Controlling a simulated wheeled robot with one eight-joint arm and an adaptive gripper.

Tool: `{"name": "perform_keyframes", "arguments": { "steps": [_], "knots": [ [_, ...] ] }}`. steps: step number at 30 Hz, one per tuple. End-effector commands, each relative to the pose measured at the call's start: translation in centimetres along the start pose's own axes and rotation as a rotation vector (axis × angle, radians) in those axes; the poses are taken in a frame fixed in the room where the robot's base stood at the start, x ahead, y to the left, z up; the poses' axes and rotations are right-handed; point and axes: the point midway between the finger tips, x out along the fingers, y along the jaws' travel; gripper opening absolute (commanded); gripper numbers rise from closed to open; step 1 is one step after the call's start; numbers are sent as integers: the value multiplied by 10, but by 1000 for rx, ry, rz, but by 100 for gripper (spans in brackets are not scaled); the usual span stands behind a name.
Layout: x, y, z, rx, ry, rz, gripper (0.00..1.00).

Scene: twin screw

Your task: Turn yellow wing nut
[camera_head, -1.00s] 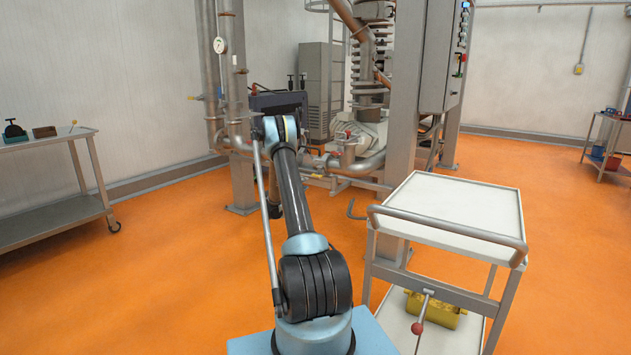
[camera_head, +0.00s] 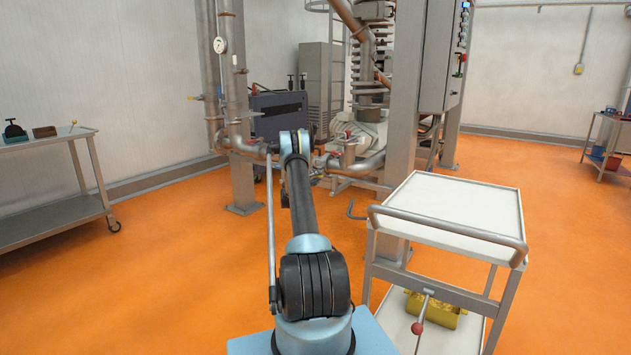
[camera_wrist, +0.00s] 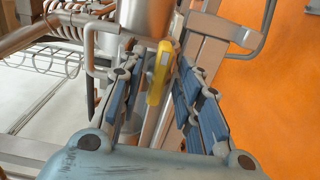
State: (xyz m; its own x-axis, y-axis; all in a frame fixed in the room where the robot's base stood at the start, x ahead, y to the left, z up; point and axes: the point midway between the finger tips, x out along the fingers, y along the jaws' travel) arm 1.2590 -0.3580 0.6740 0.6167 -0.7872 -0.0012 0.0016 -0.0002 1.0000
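A yellow piece (camera_wrist: 159,72), which appears to be the wing nut, is upright and slightly tilted in the wrist view, beside a steel pipe. My gripper (camera_wrist: 163,58) is open, with its blue-padded fingers on either side of the yellow piece in the picture. Gaps show between the piece and both fingers. I cannot tell how deep between the fingertips it lies. In the head view my arm reaches forward toward the pipework, and both my gripper and the yellow piece are hidden.
Steel pipes (camera_head: 231,90) and a column (camera_head: 405,110) stand ahead. A dark box-shaped unit (camera_head: 279,115) is behind my arm's end. A white cart (camera_head: 455,205) stands close on the right. A metal table (camera_head: 50,225) is at left. Orange floor between them is clear.

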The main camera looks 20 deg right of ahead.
Motion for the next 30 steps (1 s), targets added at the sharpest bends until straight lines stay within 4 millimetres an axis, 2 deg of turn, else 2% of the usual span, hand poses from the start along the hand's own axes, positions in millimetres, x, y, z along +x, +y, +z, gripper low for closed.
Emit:
{"name": "perform_keyframes", "arguments": {
  "steps": [6,11,30],
  "knots": [
    [0,0,0,0,0,0,32],
    [0,0,0,0,0,0,0],
    [1,-1,1,-57,-1,-1,0]
  ]
}}
